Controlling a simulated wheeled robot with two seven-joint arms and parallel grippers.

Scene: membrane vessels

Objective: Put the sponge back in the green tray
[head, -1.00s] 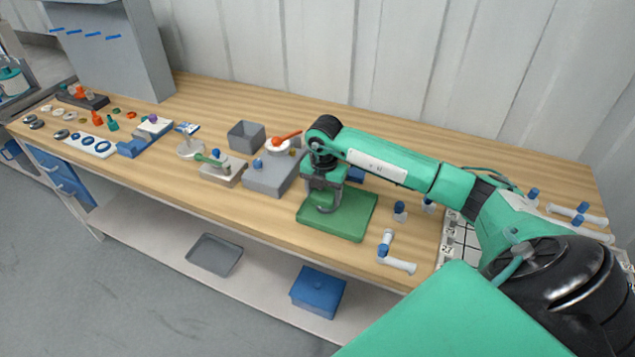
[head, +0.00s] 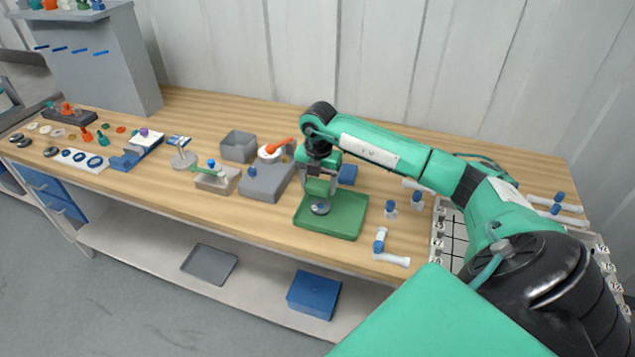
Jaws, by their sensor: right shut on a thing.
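The green tray (head: 345,217) lies on the wooden bench near its front edge, right of the middle. My right gripper (head: 319,203) reaches down from above over the left part of the tray. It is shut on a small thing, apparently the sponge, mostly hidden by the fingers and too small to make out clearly. A grey rounded shape shows at the fingertips, against the tray floor. I cannot tell whether it touches the tray. My left gripper is not in view.
A grey block with an orange-handled piece (head: 276,148) stands left of the tray. A blue block (head: 348,174) is behind it. Small blue-capped vessels (head: 390,207) and white tube pieces (head: 392,259) lie to the right. A grey open box (head: 238,147) stands further left.

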